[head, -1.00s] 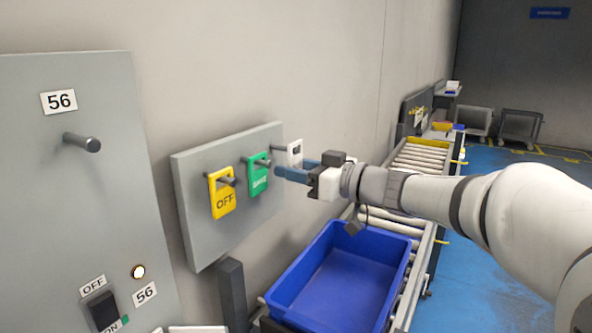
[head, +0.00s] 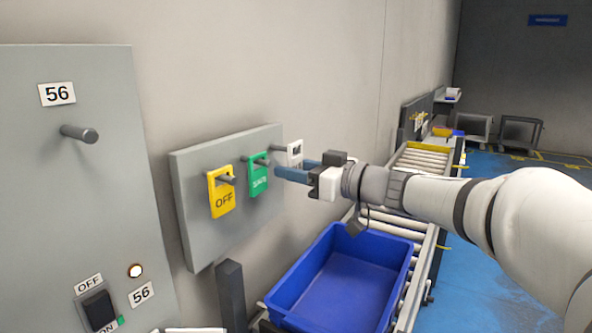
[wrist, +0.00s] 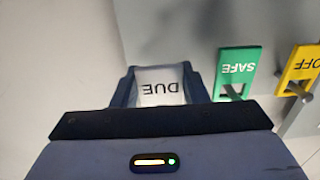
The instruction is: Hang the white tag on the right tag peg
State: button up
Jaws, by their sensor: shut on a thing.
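The white tag (head: 295,152) is at the right end of the grey peg board (head: 200,240), and my gripper (head: 303,170) is at its lower part. In the wrist view the white tag (wrist: 161,86), lettered DUE, sits between the two blue fingers of my gripper (wrist: 162,88), which are shut on it. The right tag peg (head: 277,149) reaches towards the upper part of the tag in the head view. I cannot tell whether the peg passes through the tag's hole.
A green SAFE tag (head: 257,178) and a yellow OFF tag (head: 221,195) hang on the other pegs, left of my gripper. A grey panel (head: 70,200) marked 56 is at the left.

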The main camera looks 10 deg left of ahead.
jog(key=shift+b+x, duration=0.85)
jog(key=shift+x, duration=0.15)
jog(key=shift+f+b, duration=0.2)
jog(key=shift+b, duration=1.65)
dwell(1.1)
jog(key=o, duration=1.1)
jog(key=b+v, duration=0.7)
jog(key=v, duration=0.3)
dwell(0.5)
